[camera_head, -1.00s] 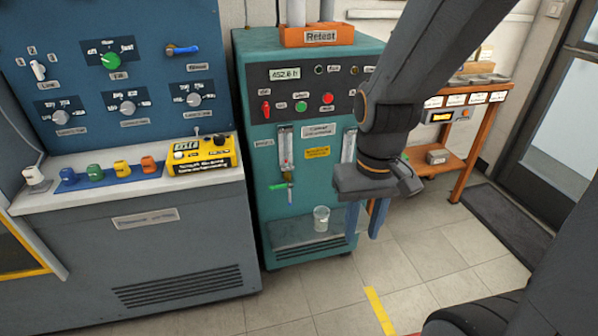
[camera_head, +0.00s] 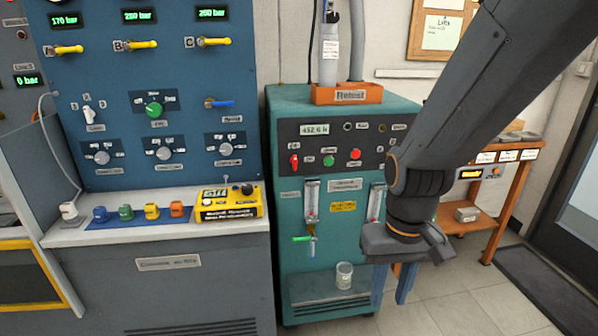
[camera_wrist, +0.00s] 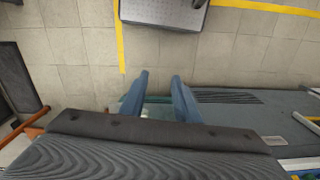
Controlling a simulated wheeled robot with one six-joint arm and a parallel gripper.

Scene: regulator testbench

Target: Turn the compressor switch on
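The teal machine (camera_head: 290,250) stands in the middle of the head view. Its dark panel carries an hour readout, a red rotary switch (camera_head: 294,161), a green button (camera_head: 329,160) and a red button (camera_head: 355,154). The switch labels are too small to read, so I cannot tell which one is the compressor switch. The red switch handle looks roughly upright. My gripper (camera_head: 392,285) hangs in front of the machine's lower right, below and right of the panel, touching none of the controls. In the wrist view its two blue fingers (camera_wrist: 161,80) are apart with nothing between them.
The blue test bench (camera_head: 155,190) with knobs, levers and a yellow device (camera_head: 228,208) stands left. A glass cup (camera_head: 344,275) sits on the machine's low ledge. An orange wooden shelf (camera_head: 480,222) stands right. Tiled floor is free below my gripper.

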